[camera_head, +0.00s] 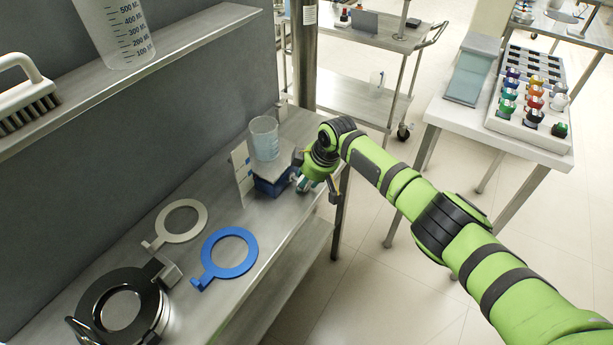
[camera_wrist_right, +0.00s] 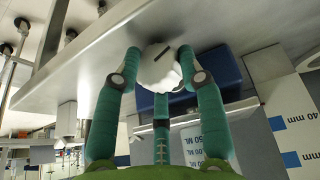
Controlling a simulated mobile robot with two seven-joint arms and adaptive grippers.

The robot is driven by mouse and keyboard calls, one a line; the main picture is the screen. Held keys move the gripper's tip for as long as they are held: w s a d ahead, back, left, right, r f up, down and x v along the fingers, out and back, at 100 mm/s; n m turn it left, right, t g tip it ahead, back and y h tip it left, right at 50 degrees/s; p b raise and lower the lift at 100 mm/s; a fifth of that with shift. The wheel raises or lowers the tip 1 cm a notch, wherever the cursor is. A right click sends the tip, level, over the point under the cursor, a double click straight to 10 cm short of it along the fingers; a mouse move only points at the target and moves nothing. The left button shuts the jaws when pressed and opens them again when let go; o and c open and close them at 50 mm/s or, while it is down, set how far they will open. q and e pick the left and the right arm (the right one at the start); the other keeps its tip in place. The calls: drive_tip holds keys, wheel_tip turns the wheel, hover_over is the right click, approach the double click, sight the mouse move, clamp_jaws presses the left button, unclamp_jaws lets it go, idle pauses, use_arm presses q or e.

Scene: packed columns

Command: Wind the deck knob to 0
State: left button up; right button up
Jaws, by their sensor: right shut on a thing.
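The deck knob (camera_wrist_right: 160,72) is a white, scalloped dial with a dark line on its face. It sits on the front of a blue-bodied device (camera_head: 268,189) with a pale top, on the steel bench. The device's blue side (camera_wrist_right: 222,78) also shows in the right wrist view. My right gripper (camera_head: 304,183) is at the device's front; in the right wrist view its teal fingers (camera_wrist_right: 160,56) are shut around the knob. No scale around the knob is readable. My left gripper is not in view.
A clear beaker (camera_head: 264,138) stands on the device, with a white marked card (camera_head: 241,168) beside it. A blue ring (camera_head: 229,253), a grey ring (camera_head: 181,220) and a black round fixture (camera_head: 120,308) lie along the bench. A steel post (camera_head: 303,60) rises behind.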

drive_tip(key=shift+s+r+t+h+p, duration=0.25)
drive_tip(key=shift+t+h+p, duration=0.3)
drive_tip(key=shift+p, duration=0.7)
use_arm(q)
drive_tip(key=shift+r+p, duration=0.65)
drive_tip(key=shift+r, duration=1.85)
use_arm(e)
drive_tip(key=shift+a+f+n+t+h, duration=0.15)
drive_tip(key=shift+f+n+t+h, duration=0.15)
drive_tip(key=shift+t, duration=0.55)
drive_tip(key=shift+w, duration=0.1)
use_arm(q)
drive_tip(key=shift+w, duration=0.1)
use_arm(e)
drive_tip(key=o, duration=1.2)
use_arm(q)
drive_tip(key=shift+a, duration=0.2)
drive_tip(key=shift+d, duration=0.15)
use_arm(e)
drive_tip(key=v, duration=1.2)
